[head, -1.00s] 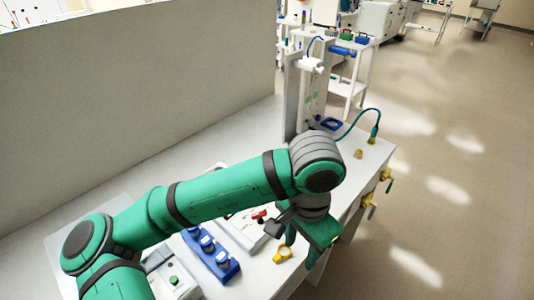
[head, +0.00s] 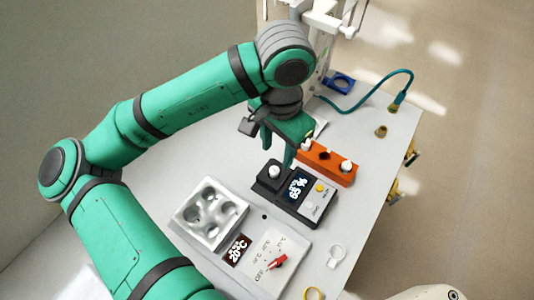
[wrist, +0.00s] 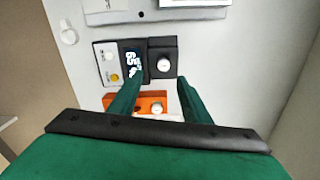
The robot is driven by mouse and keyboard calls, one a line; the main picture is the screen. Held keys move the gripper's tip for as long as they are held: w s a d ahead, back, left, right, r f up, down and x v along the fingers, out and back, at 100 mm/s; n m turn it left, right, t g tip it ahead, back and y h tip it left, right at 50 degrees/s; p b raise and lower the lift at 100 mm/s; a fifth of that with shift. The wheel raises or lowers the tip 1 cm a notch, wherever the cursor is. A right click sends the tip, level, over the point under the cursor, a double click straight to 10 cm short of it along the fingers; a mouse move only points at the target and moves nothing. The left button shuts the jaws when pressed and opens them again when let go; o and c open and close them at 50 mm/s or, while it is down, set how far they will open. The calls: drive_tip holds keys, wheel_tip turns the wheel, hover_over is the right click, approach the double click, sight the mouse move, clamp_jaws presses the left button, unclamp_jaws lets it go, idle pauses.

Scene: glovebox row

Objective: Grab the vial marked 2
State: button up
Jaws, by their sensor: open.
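A white-capped vial (head: 274,172) sits in the well of a black device with a lit display (head: 301,190). An orange rack (head: 327,170) behind it holds white-capped vials, one (head: 307,146) at its left end and one (head: 346,166) near its right end, with a dark hole between them. I cannot read a number on any cap. My gripper (head: 277,148) is open and empty above the device and rack. In the wrist view its fingertips (wrist: 158,80) frame the gap between the device's vial (wrist: 164,64) and the orange rack (wrist: 122,101), partly hidden by the fingers.
A metal block with round wells (head: 209,212) and a white hotplate with a red knob (head: 262,262) stand nearer. A white ring (head: 337,252) lies at the right. A teal hose (head: 370,92) and a brass fitting (head: 381,131) are farther back. The bench's right edge is close.

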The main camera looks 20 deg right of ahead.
hover_over(275, 170)
wheel_tip(275, 170, down, 4)
drive_tip(key=shift+s+f, duration=0.1)
drive_tip(key=shift+f, duration=0.1)
drive_tip(key=shift+s+a+f, duration=0.1)
drive_tip(key=shift+s+f, duration=0.1)
drive_tip(key=shift+f, duration=0.4)
drive_tip(key=shift+w+f, duration=0.15)
drive_tip(key=shift+f, duration=1.15)
drive_tip(key=shift+w+f, duration=0.15)
drive_tip(key=shift+f, duration=1.15)
drive_tip(key=shift+c, duration=0.6)
clamp_jaws()
